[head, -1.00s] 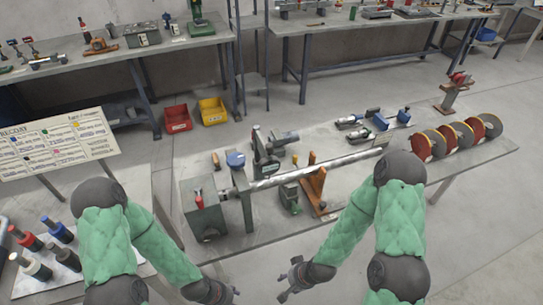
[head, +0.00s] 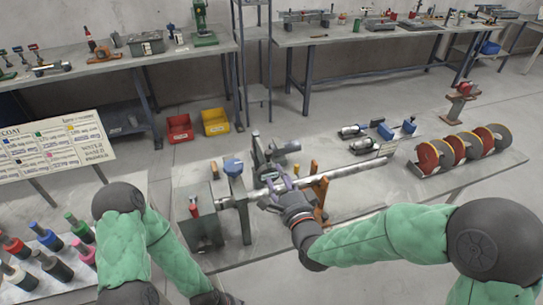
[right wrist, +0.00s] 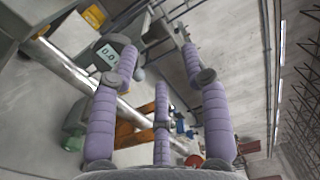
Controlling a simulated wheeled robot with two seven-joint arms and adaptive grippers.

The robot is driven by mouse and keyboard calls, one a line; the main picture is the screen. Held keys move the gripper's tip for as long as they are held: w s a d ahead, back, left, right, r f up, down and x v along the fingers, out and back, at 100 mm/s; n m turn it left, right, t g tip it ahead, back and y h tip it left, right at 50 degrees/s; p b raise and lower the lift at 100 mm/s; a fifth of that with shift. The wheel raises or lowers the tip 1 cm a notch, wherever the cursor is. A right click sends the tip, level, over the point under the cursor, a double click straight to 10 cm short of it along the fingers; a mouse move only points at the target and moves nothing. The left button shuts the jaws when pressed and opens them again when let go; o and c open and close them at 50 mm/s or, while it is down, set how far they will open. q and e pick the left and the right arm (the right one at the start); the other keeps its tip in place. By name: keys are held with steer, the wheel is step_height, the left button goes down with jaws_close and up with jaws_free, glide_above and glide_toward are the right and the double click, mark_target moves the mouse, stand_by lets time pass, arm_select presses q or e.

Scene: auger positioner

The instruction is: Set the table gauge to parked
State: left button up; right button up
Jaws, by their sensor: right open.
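A long metal bar (head: 340,172) lies across the near workbench, running out of a green-grey housing (head: 200,222) with a red-topped knob. It also crosses the right wrist view (right wrist: 65,68). A small digital display (right wrist: 110,54), possibly the table gauge, shows beside a finger in the right wrist view; its reading is only partly legible. My right gripper (head: 273,190) is open over the bar, close to it, its purple fingers (right wrist: 160,62) spread and empty. I cannot tell whether it touches the bar. My left gripper (head: 217,298) is cut off at the bottom edge.
An orange bracket (head: 320,198) stands by the bar, right of my gripper. A dark green clamp-like device (head: 262,158) stands behind. Discs in a rack (head: 465,150) sit at the bench's right end. Several coloured-top bottles (head: 80,255) stand at the left.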

mark_target(270, 157)
steer(key=b+x, duration=0.1)
steer(key=x, duration=0.9)
steer(key=shift+w+a+f, duration=0.1)
steer(key=shift+w, duration=0.25)
jaws_close()
